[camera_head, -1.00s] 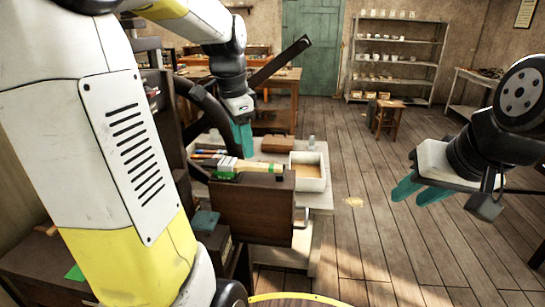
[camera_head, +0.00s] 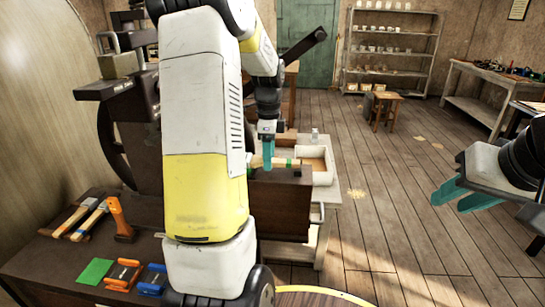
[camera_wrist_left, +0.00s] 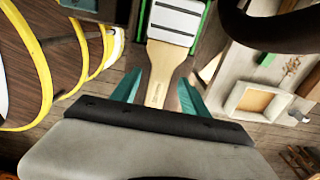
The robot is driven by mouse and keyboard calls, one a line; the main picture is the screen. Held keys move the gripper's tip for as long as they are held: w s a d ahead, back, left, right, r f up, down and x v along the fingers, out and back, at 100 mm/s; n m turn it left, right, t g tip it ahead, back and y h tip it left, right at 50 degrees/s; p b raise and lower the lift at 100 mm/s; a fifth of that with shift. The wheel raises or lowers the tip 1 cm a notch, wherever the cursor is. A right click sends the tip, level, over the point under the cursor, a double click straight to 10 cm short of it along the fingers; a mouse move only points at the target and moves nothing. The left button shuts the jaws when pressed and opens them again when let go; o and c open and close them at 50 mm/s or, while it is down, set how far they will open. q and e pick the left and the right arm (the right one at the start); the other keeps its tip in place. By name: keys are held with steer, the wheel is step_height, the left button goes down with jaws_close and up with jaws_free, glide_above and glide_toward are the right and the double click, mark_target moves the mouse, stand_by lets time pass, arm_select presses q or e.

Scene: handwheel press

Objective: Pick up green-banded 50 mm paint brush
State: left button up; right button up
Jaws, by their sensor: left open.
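The green-banded paint brush (camera_head: 285,162) lies on top of a dark wooden block (camera_head: 280,200), partly hidden by my left arm in the head view. The left wrist view shows its metal ferrule and pale wooden handle (camera_wrist_left: 160,72), with green edges beside the ferrule. My left gripper (camera_head: 268,152) is at the brush, fingers pointing down. In the left wrist view its teal fingers (camera_wrist_left: 158,92) are open, one on each side of the handle, with gaps visible. My right gripper (camera_head: 462,193) is off to the right, its fingers apart and empty.
A pale tray (camera_head: 330,176) stands just right of the block. On the left bench lie other brushes (camera_head: 88,218), a green square (camera_head: 95,271) and orange and blue clamp-like items (camera_head: 151,279). A stool (camera_head: 387,97) and shelves (camera_head: 437,58) stand farther back.

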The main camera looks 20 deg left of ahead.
arm_select(q)
steer(key=shift+f, duration=0.35)
jaws_close()
steer(key=shift+r, duration=0.1)
